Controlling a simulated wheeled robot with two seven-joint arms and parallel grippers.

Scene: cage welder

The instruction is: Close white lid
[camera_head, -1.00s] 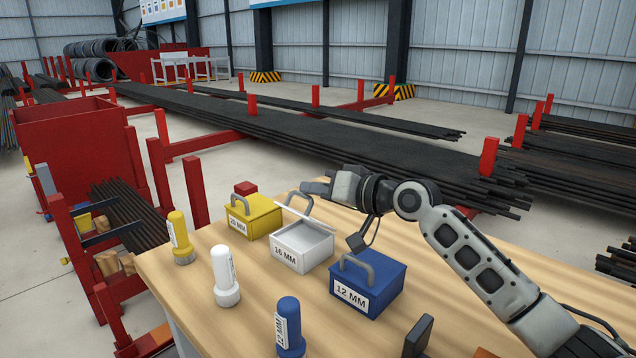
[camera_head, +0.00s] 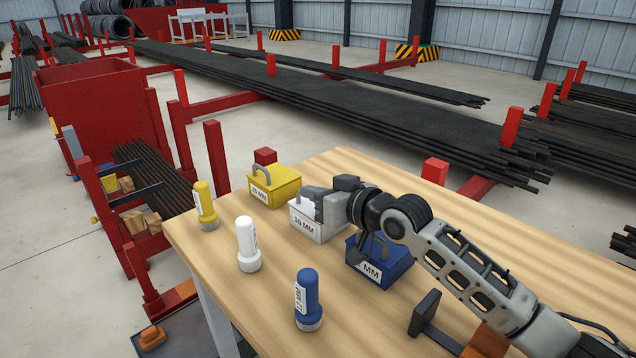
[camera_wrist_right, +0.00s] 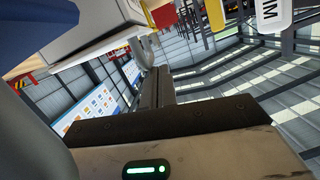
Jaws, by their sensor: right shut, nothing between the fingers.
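My right gripper (camera_head: 318,205) is shut and empty, over the top of the white box. It hides most of the lid and the box opening, so I cannot tell how far the lid is tilted or whether the gripper touches it. In the right wrist view the shut fingers (camera_wrist_right: 155,88) show with nothing between them, and a pale box-like surface is close by at upper left. My left gripper is not in view.
The yellow box (camera_head: 274,190) is left of the white box. The blue box (camera_head: 378,272) stands under my right arm. Yellow (camera_head: 205,207), white (camera_head: 248,246) and blue (camera_head: 308,300) bottles stand along the table's front left. The wooden table (camera_head: 220,285) has free room between them.

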